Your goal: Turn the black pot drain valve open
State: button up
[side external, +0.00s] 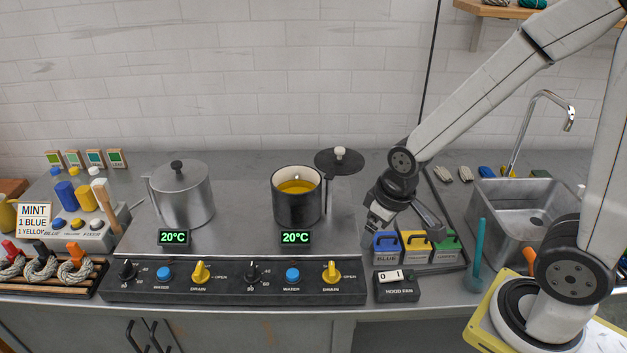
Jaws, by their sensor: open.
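The black pot (297,207) stands on the right half of the steel stove top, with yellow liquid inside. Its dark lid (340,162) is swung aside at the upper right. The drain valve (331,272) below the black pot is a yellow knob on the front panel; its handle points roughly upward, with the word OPEN to its right. My gripper (404,226) is open and empty, pointing down to the right of the black pot. It is above and right of the valve, apart from it, in front of or over the coloured boxes.
A silver pot (181,196) with its own yellow drain knob (200,272) stands left. Blue water buttons (292,274) and black dials share the panel. Blue, yellow and green boxes (415,249), a hood fan switch (396,287) and a sink (520,215) are right.

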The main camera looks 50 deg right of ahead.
aim_at(332, 267)
jog(key=w+a+f+n, duration=0.1)
jog(key=w+f+n, duration=0.1)
jog(key=w+a+f+n+g, duration=0.1)
jog(key=w+f+n, duration=0.1)
jog(key=w+n, duration=0.1)
jog(key=w+a+f+n+g, duration=0.1)
jog(key=w+f+n, duration=0.1)
jog(key=w+n, duration=0.1)
jog(key=shift+a+f, duration=0.3)
jog(key=shift+f, duration=0.1)
jog(key=shift+f, duration=0.2)
jog(key=shift+f, duration=3.7)
jog(key=c, duration=1.3)
